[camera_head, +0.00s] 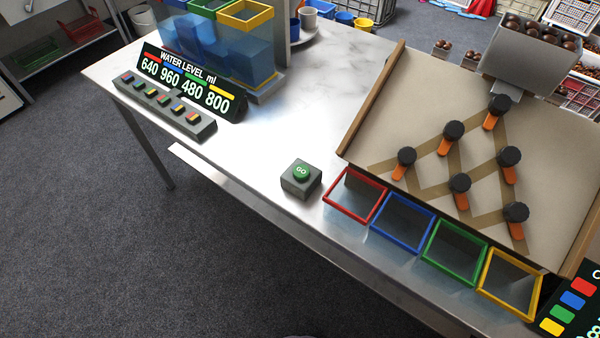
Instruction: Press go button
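The go button (301,171) is a round green cap marked "GO" on a small dark grey box (300,185). The box sits on the light marble-patterned table (262,150), near its front edge. It stands left of the red-rimmed bin. Nothing touches or covers the button. Neither my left gripper nor my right gripper shows in the head view.
A sloped board (400,120) with several black knobs and orange levers stands right of the button. Below it are red (336,184), blue, green and yellow bins. A water level display (187,84) and a button strip (160,106) stand left. The table between is clear.

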